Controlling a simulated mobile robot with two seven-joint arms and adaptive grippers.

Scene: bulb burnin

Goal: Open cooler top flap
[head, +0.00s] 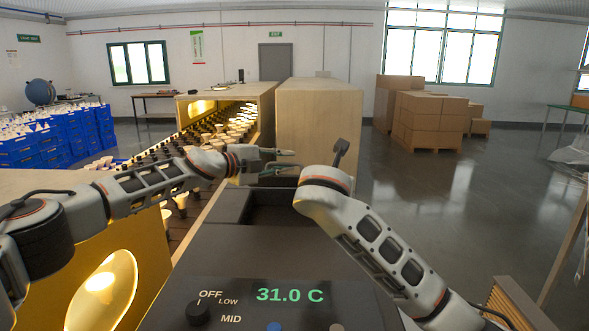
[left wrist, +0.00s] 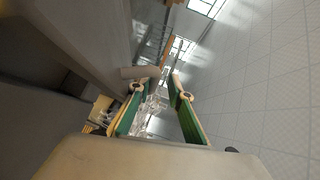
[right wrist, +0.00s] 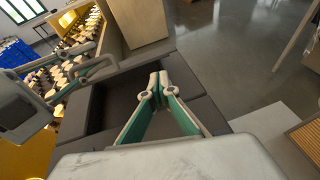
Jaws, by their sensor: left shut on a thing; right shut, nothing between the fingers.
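The cooler is a dark grey box (head: 255,250) with a 31.0 C display in the head view. Its top has a dark recessed opening (head: 275,212); I cannot clearly make out the flap. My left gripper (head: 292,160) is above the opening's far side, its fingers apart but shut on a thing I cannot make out. Its fingers also show in the left wrist view (left wrist: 158,84). My right gripper (right wrist: 158,80) is shut and empty over the cooler top, at the opening's right edge in the right wrist view. My right arm hides its fingers in the head view.
A lit shelf box with rows of bulbs (head: 235,112) stands beyond the cooler, next to a plain wooden block (head: 320,118). Blue crates (head: 50,140) are at left. Cardboard boxes (head: 430,120) stand at back right. The floor (head: 440,220) to the right is clear.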

